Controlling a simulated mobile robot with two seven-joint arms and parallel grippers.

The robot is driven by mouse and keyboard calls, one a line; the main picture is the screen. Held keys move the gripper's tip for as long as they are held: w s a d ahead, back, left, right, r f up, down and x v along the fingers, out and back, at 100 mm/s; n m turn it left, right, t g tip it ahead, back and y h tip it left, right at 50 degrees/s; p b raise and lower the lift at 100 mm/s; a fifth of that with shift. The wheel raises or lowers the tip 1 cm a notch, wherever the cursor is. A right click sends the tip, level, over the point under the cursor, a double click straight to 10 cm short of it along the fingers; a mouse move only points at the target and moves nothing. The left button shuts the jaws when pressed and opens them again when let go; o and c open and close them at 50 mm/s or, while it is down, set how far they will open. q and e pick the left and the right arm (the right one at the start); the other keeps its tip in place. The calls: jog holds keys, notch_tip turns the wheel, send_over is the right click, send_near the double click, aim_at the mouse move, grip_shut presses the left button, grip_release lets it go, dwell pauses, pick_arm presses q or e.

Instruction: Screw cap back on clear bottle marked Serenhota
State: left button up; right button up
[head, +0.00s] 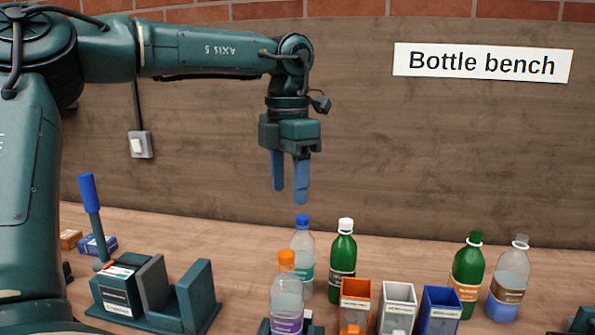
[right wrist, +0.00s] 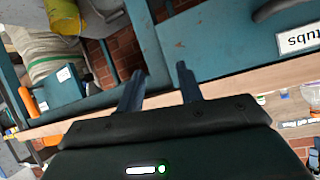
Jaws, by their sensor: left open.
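Several bottles stand upright on the bench: a clear bottle with a blue cap (head: 302,258), a clear bottle with an orange cap (head: 287,298) and purple label, and a clear bottle with blue liquid and a greyish top (head: 509,282). Their labels are too small to read, so I cannot tell which is Serenhota. Two green bottles have a white cap (head: 343,265) and a dark green cap (head: 467,275). My left gripper (head: 290,193) is open and empty, pointing down above the blue-capped bottle, apart from it. My right gripper (right wrist: 159,70) is open and empty, away from the bottles.
Orange (head: 355,306), white (head: 397,307) and blue (head: 440,309) bins stand in front of the bottles. A dark green clamp fixture (head: 195,297) and a blue-handled tool (head: 89,205) are at left. A wooden wall with a sign (head: 483,63) stands behind. The right wrist view shows teal shelving (right wrist: 230,40).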

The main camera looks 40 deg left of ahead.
aim_at(289, 252)
pick_arm(q)
notch_tip(289, 252, down, 12)
jog(key=shift+f, duration=0.1)
dwell(0.5)
jog(key=c, duration=1)
jog(key=shift+o, duration=1.3)
jog(key=c, duration=0.3)
jog(key=m, duration=0.5)
jog(key=shift+c, duration=0.2)
jog(key=m+p, duration=0.1)
jog(key=m, duration=0.3)
jog(key=shift+r, duration=0.2)
jog(key=shift+m, duration=0.6)
